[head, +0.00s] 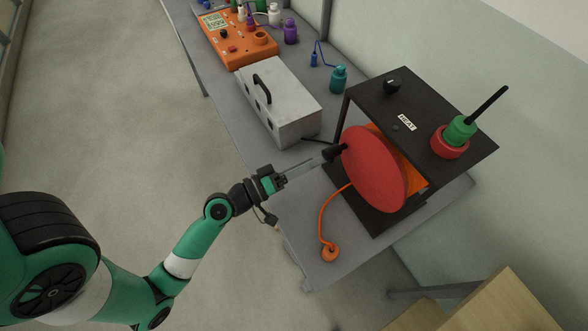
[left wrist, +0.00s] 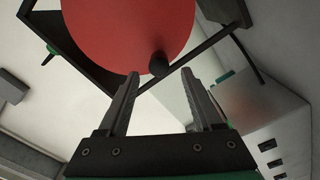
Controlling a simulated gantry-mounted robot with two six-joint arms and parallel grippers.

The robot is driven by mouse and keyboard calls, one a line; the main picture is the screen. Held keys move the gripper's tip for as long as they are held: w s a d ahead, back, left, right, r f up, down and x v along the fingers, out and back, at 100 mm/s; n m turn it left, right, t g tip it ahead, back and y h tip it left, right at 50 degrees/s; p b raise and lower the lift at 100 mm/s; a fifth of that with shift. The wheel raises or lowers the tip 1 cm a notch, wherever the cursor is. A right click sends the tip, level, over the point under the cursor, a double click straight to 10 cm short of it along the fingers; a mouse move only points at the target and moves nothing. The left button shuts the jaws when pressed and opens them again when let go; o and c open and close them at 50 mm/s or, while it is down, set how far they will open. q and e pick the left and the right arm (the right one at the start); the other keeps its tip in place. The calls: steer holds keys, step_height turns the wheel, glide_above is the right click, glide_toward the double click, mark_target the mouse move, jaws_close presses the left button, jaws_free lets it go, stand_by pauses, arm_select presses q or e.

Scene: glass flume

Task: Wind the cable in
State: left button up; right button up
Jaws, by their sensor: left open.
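A red reel disc (head: 376,172) stands upright in a dark frame (head: 372,92) on the grey bench. A black crank knob (head: 335,151) sticks out from its left face. An orange cable (head: 326,208) runs from the reel down to an orange end piece (head: 330,253) at the bench's front edge. My left gripper (head: 312,161) is open at the knob. In the left wrist view, the knob (left wrist: 158,64) sits at the gap between the open fingertips (left wrist: 162,77), with the disc (left wrist: 125,30) behind. I cannot tell whether they touch. My right gripper is not in view.
A grey metal case (head: 279,104) with a handle stands just beyond the gripper. Green and red round pieces (head: 459,130) sit on the frame's top. An orange panel box (head: 237,38) and several bottles stand farther back. The floor at left is clear.

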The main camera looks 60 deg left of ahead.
arm_select(q)
steer(key=s, duration=0.5)
steer(key=shift+d+b, duration=0.15)
steer(key=shift+b, duration=0.2)
stand_by(1.1)
